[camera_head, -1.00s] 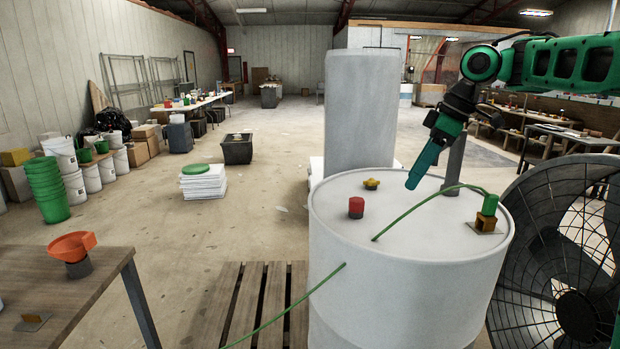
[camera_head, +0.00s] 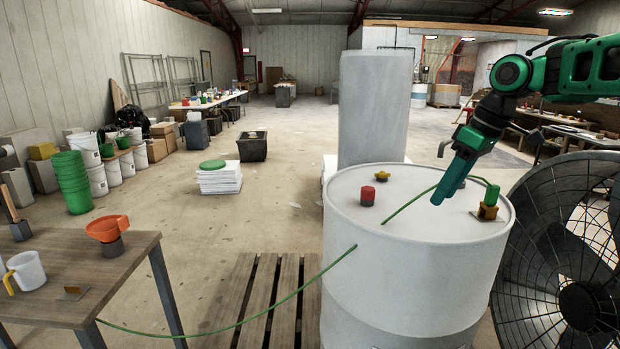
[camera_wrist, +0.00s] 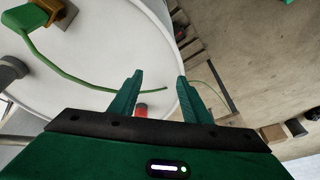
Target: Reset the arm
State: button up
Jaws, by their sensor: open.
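My gripper (camera_head: 438,200) hangs from my green arm, pointing down-left above the top of the white drum (camera_head: 410,275). In the wrist view my gripper (camera_wrist: 157,85) has its two green fingers apart with nothing held between them. A red cap (camera_head: 367,196) stands on the drum top, left of the gripper, and shows partly in the wrist view (camera_wrist: 141,108), behind the fingers. A yellow fitting (camera_head: 382,176) sits farther back on the lid. A green hose (camera_head: 412,199) lies across the lid near a brass fitting with a green top (camera_head: 487,207).
A large fan (camera_head: 570,290) stands close right of the drum. A tall grey cylinder (camera_head: 373,110) rises behind it. A wooden table (camera_head: 70,272) at left holds an orange funnel (camera_head: 107,229) and a mug (camera_head: 27,271).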

jog(key=s+d+f+m+h, duration=0.1)
jog(key=s+d+f+m, duration=0.2)
jog(key=s, duration=0.8)
jog(key=s+d+f+m+g+h, duration=0.1)
jog(key=s+d+f+m, duration=0.3)
jog(key=s+f+m, duration=0.3)
jog(key=s+d+f+m+g+h, duration=0.1)
jog(key=s+d+f+m, duration=0.3)
jog(key=s, duration=1.2)
notch_tip(320, 180, down, 3)
jog(key=shift+f+m, duration=0.15)
jog(key=shift+m, duration=0.35)
jog(key=shift+w+f, duration=0.25)
jog(key=shift+w, duration=0.4)
